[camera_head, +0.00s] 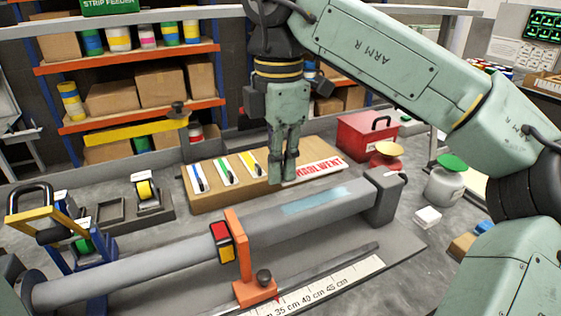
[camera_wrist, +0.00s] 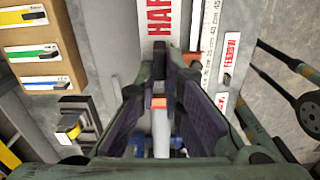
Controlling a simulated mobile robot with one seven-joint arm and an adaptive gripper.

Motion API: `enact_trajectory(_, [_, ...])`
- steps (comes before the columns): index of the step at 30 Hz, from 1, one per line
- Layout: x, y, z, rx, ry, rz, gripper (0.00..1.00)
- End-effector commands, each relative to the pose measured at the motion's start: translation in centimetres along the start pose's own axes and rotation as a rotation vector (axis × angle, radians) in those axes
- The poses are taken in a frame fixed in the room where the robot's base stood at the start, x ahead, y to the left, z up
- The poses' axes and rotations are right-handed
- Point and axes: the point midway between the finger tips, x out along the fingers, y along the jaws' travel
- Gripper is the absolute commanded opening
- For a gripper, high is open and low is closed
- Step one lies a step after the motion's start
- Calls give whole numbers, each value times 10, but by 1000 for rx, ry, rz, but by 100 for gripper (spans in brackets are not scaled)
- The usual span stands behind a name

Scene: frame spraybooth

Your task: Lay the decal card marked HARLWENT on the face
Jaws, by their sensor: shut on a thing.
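The white decal card with red HARLWENT lettering (camera_head: 318,170) is in my gripper (camera_head: 283,182). In the head view it juts out to the right of the fingertips, seen against the wooden board. In the wrist view the card (camera_wrist: 155,30) reaches away beyond the fingers, with only the letters HAR showing. My gripper (camera_wrist: 163,62) is shut on the card's near end, which the fingers partly hide. The long grey beam (camera_head: 155,258) lies nearer the camera, with a pale blue patch (camera_head: 313,197) on its face. The card is apart from this patch.
The wooden board (camera_head: 222,200) carries several cards with coloured marks. An orange upright stop (camera_head: 240,255) stands at the beam beside a ruler (camera_head: 330,287). A grey block (camera_head: 381,197) ends the beam at right.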

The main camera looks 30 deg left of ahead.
Motion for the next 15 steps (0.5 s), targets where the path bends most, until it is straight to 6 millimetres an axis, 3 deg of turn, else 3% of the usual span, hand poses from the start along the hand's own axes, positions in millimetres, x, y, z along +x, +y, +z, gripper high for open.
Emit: enact_trajectory(15, [50,0,0,0,-1,1,0])
